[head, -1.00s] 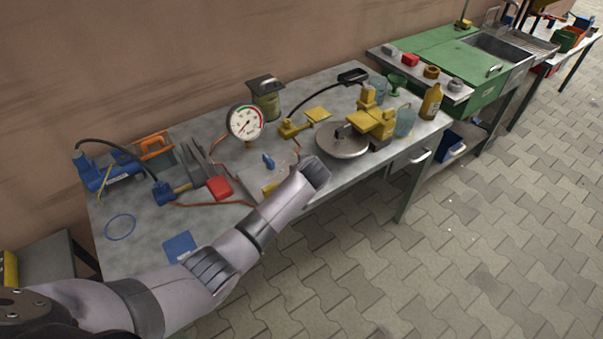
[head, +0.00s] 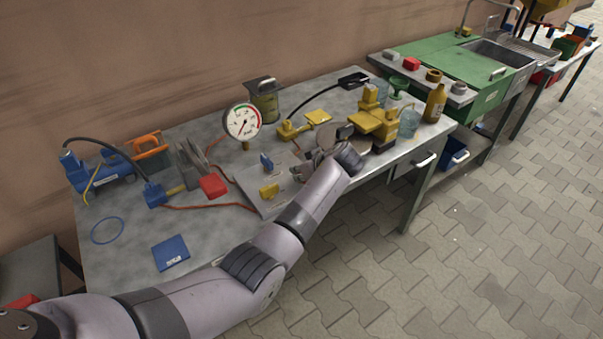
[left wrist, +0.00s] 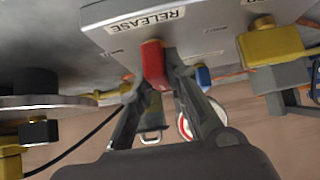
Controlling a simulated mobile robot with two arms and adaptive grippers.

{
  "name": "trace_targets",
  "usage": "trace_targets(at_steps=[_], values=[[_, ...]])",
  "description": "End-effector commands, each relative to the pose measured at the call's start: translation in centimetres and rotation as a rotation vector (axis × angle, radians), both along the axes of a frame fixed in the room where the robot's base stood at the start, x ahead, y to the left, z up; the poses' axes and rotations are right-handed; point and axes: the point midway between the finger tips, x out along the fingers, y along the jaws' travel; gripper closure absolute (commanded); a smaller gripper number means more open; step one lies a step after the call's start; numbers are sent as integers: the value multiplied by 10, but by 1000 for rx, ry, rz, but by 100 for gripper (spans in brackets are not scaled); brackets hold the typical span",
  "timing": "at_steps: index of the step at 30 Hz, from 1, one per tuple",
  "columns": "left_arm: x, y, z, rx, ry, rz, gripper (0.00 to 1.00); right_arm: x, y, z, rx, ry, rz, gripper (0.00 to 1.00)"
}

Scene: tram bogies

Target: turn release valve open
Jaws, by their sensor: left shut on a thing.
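The grey valve panel (head: 262,203) lies on the metal workbench. In the left wrist view its plate (left wrist: 215,18) carries the word RELEASE beside a red valve handle (left wrist: 153,62). My left gripper (left wrist: 154,80) is shut on this red handle, one finger on each side. In the head view the left gripper (head: 310,165) is at the panel's right end, and the red handle is hidden there. A blue handle (head: 266,160) and a yellow handle (head: 269,192) stand on the panel, clear of the fingers. My right gripper is not in view.
A dial gauge (head: 242,122) stands behind the panel. A round metal disc (head: 334,138) and a yellow valve block (head: 378,125) are close right of my gripper. The bench's front left is mostly bare.

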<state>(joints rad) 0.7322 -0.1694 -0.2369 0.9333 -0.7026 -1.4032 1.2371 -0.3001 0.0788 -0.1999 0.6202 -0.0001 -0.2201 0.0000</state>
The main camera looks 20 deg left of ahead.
Motion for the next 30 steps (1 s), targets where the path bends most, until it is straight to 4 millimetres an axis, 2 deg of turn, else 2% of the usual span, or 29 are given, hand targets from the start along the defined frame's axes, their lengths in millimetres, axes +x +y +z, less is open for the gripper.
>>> trace_targets(at_steps=[8, 9, 17, 26, 30], values=[[0, 0, 0, -3, 0, 2, 100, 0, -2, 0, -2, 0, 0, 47], [0, 0, 0, -3, 0, 2, 83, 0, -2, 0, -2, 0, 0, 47], [0, 0, 0, -2, -1, 1, 66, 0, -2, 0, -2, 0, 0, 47], [0, 0, 1, -1, -1, 0, 65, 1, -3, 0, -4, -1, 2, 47], [-5, -7, 9, -2, -2, -1, 65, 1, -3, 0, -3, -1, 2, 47]])
